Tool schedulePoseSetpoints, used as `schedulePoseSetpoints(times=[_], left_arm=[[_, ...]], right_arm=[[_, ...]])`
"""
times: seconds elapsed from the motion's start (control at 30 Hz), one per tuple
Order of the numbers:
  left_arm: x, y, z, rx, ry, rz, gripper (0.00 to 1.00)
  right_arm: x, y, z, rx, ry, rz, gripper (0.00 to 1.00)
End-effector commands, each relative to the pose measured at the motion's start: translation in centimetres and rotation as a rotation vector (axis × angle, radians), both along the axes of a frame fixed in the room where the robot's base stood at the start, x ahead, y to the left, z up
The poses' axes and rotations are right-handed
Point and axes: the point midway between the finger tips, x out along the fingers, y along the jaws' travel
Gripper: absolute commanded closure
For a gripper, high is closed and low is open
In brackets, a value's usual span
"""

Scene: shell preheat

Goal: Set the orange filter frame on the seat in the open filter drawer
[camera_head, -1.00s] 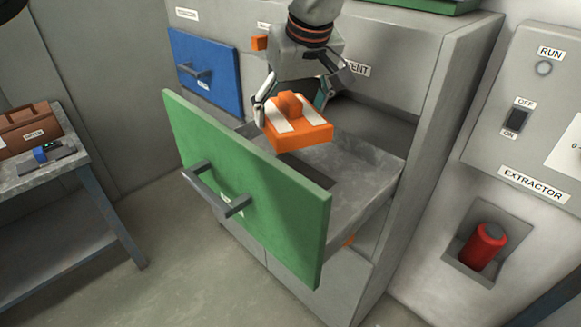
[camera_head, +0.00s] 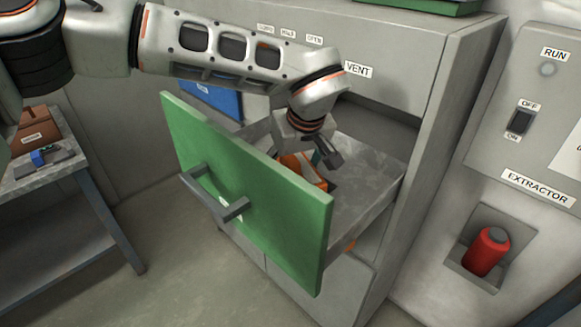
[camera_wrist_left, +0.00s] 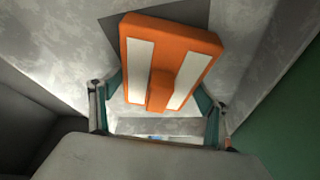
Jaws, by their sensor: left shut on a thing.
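The orange filter frame (camera_head: 316,179) is low inside the open filter drawer, mostly hidden in the head view by my left gripper (camera_head: 322,157) and the drawer's green front (camera_head: 250,195). In the left wrist view the frame (camera_wrist_left: 198,48) shows two white strips and a raised middle grip. My left gripper (camera_wrist_left: 158,92) is shut on that grip, one finger on each side. A dark patch (camera_wrist_left: 190,12) on the drawer floor, perhaps the seat, shows past the frame's far end, and the frame looks turned relative to it. Contact with the floor cannot be told. My right gripper is not in view.
The grey drawer walls (camera_head: 372,160) surround the gripper closely, with bare floor on the right side. A blue drawer front (camera_head: 212,100) lies behind my left arm. An extractor panel (camera_head: 530,120) with a red cylinder (camera_head: 486,252) stands at right, a side table (camera_head: 50,175) at left.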

Motion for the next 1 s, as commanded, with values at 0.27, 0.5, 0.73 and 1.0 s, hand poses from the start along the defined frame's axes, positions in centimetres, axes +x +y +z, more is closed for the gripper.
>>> schedulePoseSetpoints(times=[0.27,0.5,0.73,1.0], left_arm=[[0.0,0.0,-0.1,-0.001,-0.001,0.001,0.54],[0.0,0.0,-0.1,0.0,0.0,0.001,0.07],[0.0,0.0,0.1,-0.001,-0.001,0.001,0.07],[-1.2,-0.6,3.8,-0.001,-0.005,0.0,0.07]], right_arm=[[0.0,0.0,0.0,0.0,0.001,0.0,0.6],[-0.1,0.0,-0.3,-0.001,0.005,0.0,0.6],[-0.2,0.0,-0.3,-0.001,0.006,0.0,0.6],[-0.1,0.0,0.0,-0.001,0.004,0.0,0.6]])
